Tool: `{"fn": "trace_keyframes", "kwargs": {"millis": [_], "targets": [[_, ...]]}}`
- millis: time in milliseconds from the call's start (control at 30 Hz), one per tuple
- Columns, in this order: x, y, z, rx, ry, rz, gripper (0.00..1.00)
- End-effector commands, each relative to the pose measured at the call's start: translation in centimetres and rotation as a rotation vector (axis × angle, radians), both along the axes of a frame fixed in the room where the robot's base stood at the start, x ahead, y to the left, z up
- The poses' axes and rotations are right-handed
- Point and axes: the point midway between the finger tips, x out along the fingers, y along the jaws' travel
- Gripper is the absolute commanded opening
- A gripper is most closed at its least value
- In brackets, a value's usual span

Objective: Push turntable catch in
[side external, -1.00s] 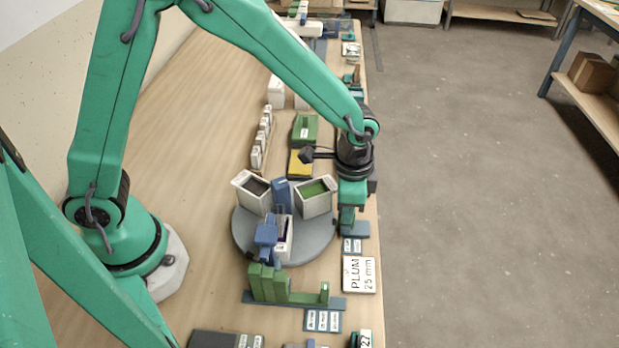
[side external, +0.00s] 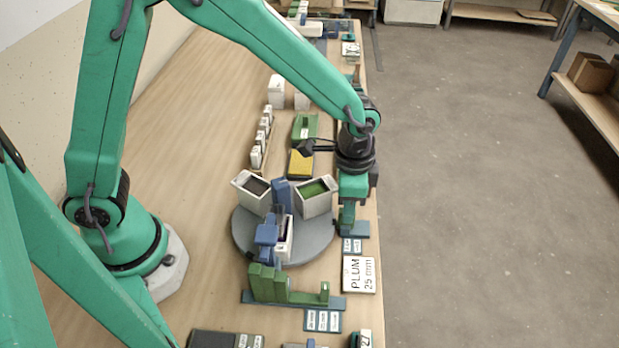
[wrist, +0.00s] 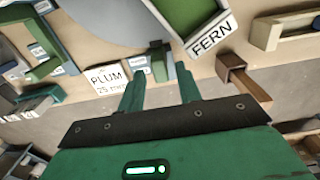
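The grey round turntable (side external: 240,235) carries several white buckets; its edge also shows at the top of the wrist view (wrist: 100,18). My gripper (side external: 347,222) is low at the turntable's right side, above a blue base with small labels (side external: 353,246). In the wrist view my gripper's two green fingers (wrist: 160,72) are apart, with a gap between them. A small blue-grey block (wrist: 158,62), perhaps the catch, stands just beyond the fingertips at the turntable's edge. I cannot tell whether the fingers touch it. In the side view my gripper hides this spot.
The FERN bucket (wrist: 195,12) with green inside is close ahead; it also shows in the side view (side external: 313,205). A PLUM 25 mm card (side external: 359,274) lies nearby. A green bracket (side external: 270,284) stands in front. The table's right edge is close to my gripper.

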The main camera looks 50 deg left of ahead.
Motion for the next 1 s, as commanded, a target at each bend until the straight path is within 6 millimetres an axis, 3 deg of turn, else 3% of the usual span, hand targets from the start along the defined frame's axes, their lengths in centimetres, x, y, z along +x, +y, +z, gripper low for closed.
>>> {"fn": "trace_keyframes", "kwargs": {"millis": [600, 1000], "targets": [[0.0, 0.0, 5.1, -0.001, -0.002, 0.0, 0.34], [0.0, 0.0, 5.4, -0.001, -0.001, 0.0, 0.34]]}}
